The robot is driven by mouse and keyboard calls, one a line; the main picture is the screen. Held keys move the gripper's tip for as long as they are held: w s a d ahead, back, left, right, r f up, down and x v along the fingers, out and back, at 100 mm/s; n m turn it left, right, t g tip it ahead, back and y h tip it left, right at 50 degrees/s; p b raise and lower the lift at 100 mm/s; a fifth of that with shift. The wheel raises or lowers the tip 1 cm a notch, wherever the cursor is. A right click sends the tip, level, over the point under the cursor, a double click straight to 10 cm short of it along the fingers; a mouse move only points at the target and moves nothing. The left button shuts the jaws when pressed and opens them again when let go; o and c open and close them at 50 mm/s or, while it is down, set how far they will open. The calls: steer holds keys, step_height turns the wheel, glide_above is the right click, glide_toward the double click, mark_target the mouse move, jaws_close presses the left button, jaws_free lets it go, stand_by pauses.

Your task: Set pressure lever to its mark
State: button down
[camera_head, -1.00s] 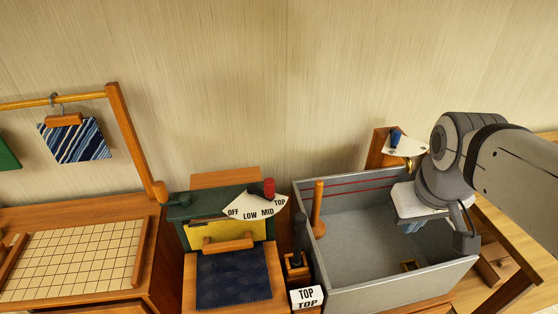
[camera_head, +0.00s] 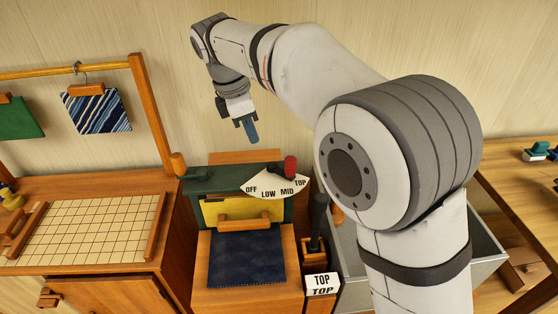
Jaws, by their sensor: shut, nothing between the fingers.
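The pressure lever has a red knob (camera_head: 290,164) and stands behind a white fan-shaped dial (camera_head: 268,187) marked OFF, LOW, MID and TOP. The knob is toward the dial's right end, above MID and TOP; its exact setting cannot be told. The dial sits on a green and yellow press (camera_head: 196,187) with a dark blue cloth (camera_head: 247,258) in front. My gripper (camera_head: 252,136) hangs above and left of the knob, apart from it, with blue fingers shut and empty, pointing down.
A wooden holder (camera_head: 314,250) with a dark handle stands right of the press. A grey bin (camera_head: 487,245) is partly hidden behind my arm. A wooden frame post (camera_head: 153,115) and a gridded board (camera_head: 90,228) are left. The wall is close behind.

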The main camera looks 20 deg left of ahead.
steer(key=x, duration=0.9)
steer(key=shift+s+a+f, duration=0.1)
steer(key=shift+a+f, duration=0.1)
steer(key=shift+f, duration=0.1)
steer(key=shift+w+d+f+p, duration=0.2)
steer(key=shift+w+d+p, duration=0.35)
steer(key=shift+w+d, duration=0.6)
steer(key=shift+w+d+f, duration=0.1)
steer(key=shift+w+d, duration=0.05)
steer(key=shift+d, duration=0.25)
